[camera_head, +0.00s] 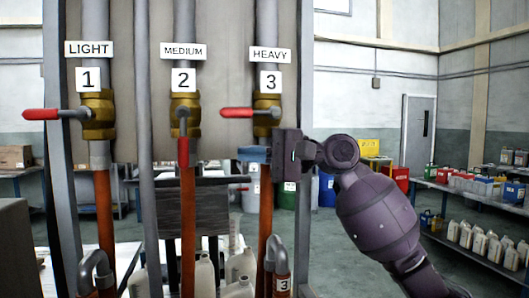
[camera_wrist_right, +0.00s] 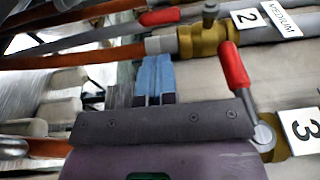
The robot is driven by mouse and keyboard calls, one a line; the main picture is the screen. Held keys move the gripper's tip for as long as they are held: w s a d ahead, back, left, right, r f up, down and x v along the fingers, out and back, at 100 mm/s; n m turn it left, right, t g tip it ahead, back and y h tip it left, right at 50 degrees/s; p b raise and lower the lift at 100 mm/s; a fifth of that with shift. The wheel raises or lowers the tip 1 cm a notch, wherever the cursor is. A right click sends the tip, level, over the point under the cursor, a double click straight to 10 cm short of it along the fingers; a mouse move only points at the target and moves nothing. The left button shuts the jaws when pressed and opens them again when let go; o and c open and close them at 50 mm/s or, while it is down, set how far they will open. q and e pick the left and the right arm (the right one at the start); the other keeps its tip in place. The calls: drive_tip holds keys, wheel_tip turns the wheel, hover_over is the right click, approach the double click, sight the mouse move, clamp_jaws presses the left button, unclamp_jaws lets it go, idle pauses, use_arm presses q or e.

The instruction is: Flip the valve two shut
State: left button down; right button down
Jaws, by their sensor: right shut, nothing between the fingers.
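Valve two (camera_head: 185,108) is a brass valve under the "MEDIUM 2" labels on the middle pipe. Its red-tipped handle (camera_head: 183,152) hangs straight down along the pipe. The wrist view also shows the brass valve two (camera_wrist_right: 203,40) and its red handle (camera_wrist_right: 160,17), lying along the pipe. My right gripper (camera_head: 240,154) has blue fingers, shut and empty. It is to the right of valve two's handle and apart from it, just below valve three. The fingers (camera_wrist_right: 152,75) also show in the wrist view. My left gripper is in neither view.
Valve three (camera_head: 265,122), its red handle (camera_head: 238,113) pointing left, sits just above my right gripper. Valve one (camera_head: 98,115) also has its handle (camera_head: 42,114) pointing left. A grey vertical post (camera_head: 144,120) stands between pipes one and two. White jugs (camera_head: 240,265) stand below.

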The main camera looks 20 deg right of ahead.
sight(183, 138)
drive_tip(key=x, duration=0.8)
drive_tip(key=shift+a+p, duration=0.3)
drive_tip(key=shift+p, duration=0.15)
drive_tip(key=shift+w, duration=0.1)
drive_tip(key=shift+w+f, duration=0.1)
drive_tip(key=shift+w, duration=0.05)
